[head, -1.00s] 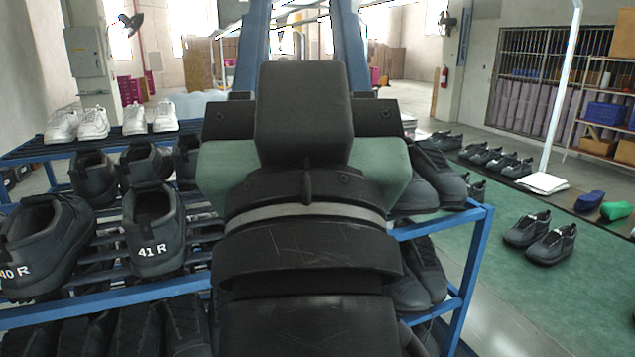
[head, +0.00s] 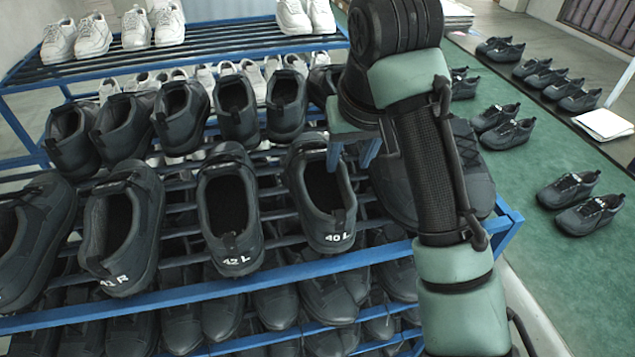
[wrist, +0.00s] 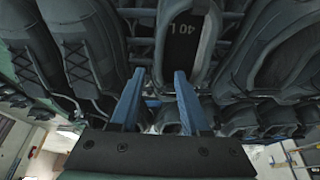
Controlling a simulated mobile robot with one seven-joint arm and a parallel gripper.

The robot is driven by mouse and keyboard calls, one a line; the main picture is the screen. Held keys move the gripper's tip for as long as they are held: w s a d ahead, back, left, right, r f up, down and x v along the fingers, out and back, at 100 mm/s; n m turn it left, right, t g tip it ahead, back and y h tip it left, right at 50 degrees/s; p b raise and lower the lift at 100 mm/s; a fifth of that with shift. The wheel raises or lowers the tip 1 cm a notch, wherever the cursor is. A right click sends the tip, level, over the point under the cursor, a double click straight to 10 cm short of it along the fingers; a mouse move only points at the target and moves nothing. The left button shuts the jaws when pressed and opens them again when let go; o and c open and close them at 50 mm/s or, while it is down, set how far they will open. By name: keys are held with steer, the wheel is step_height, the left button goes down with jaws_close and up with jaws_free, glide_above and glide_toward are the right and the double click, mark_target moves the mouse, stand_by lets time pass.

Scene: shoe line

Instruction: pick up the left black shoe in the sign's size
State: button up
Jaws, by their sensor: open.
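A black shoe marked 40 L (head: 323,205) sits heel-out on the upper shelf of the near blue rack. A black shoe left of it (head: 228,205) carries a mark that looks like 42 L. Farther left is a black shoe (head: 122,225) with a mark ending in R, its number unclear. In the wrist view the open gripper (wrist: 160,95) lies beside the 40 L shoe (wrist: 203,45); contact cannot be told. No sign is in view.
More black shoes (head: 180,110) stand in a row behind, and others fill the shelf below. White shoes (head: 92,35) stand on the back rack. A blue rail (head: 200,292) edges the front. To the right, black pairs (head: 580,200) stand on a green surface (head: 530,230).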

mark_target(344, 179)
steer(key=x, duration=0.4)
steer(key=shift+w+d+p, duration=0.1)
steer(key=shift+w+p, duration=0.15)
steer(key=shift+p, duration=0.15)
steer(key=shift+w+d+p+x, duration=0.1)
steer(key=shift+p+x, duration=0.6)
steer(key=shift+x, duration=0.65)
steer(key=shift+w+d+p+x, duration=0.15)
steer(key=shift+p+x, duration=0.55)
steer(key=shift+x, duration=0.7)
jaws_close()
steer(key=shift+a, duration=0.1)
steer(key=shift+r, duration=0.15)
